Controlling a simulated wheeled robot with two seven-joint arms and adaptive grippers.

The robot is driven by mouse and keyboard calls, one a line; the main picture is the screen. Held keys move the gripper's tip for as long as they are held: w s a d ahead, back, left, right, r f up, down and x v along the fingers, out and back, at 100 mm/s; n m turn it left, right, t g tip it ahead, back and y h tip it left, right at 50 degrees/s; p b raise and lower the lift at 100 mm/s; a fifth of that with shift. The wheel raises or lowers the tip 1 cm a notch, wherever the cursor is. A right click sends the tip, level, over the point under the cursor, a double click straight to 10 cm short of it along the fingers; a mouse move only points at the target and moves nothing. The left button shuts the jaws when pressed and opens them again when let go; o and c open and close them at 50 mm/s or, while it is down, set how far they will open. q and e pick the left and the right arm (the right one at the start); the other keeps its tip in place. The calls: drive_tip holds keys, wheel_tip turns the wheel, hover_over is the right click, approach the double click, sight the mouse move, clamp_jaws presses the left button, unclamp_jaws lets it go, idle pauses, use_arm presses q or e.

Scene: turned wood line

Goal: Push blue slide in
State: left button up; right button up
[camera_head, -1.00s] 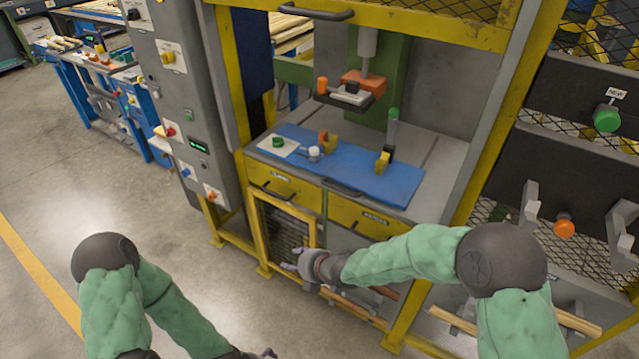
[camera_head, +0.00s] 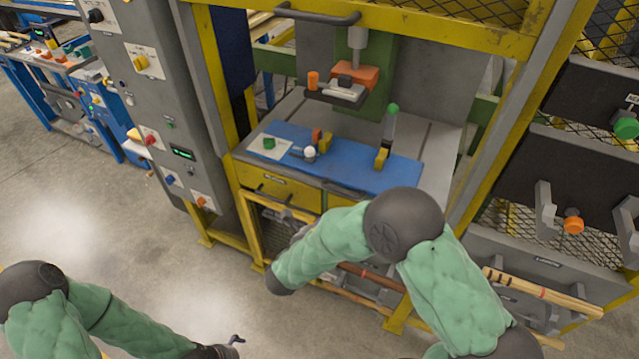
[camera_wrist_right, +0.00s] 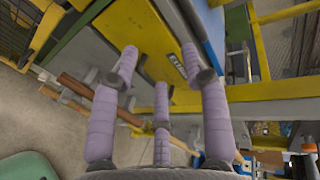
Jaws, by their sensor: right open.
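The blue slide (camera_head: 400,178) is a flat blue board on the machine's grey table, with a dark handle at its front edge. It carries a white card, a green block and small clamps. A blue edge, apparently the slide's, shows at the top of the right wrist view (camera_wrist_right: 207,28). My right gripper (camera_wrist_right: 160,62) has its padded fingers spread, empty, in front of the yellow drawer fronts below the slide. In the head view it is mostly hidden by my forearm. My left gripper (camera_head: 236,342) hangs low over the floor, away from the machine; its fingers are too small to read.
A yellow drawer (camera_head: 272,182) and mesh door (camera_head: 270,232) are below the slide. An orange press head (camera_head: 358,78) hangs above it. A grey control cabinet (camera_head: 150,95) stands left; a rack with wooden rods (camera_head: 545,290) stands right.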

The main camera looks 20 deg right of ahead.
sight(338, 192)
drive_tip(key=shift+n+t+h, duration=0.4)
drive_tip(key=shift+t, duration=0.2)
drive_tip(key=shift+w+d+r+b, duration=0.1)
drive_tip(key=shift+w+d+b, duration=0.5)
drive_tip(key=shift+w+d, duration=0.7)
drive_tip(key=shift+w+d+r+b, duration=0.15)
drive_tip(key=shift+w+d+b, duration=0.4)
drive_tip(key=shift+w+d, duration=0.75)
drive_tip(key=shift+w+d+r+b, duration=0.1)
drive_tip(key=shift+w+d+b, duration=0.5)
drive_tip(key=shift+w+d, duration=0.7)
drive_tip(key=shift+w+a, duration=0.3)
clamp_jaws()
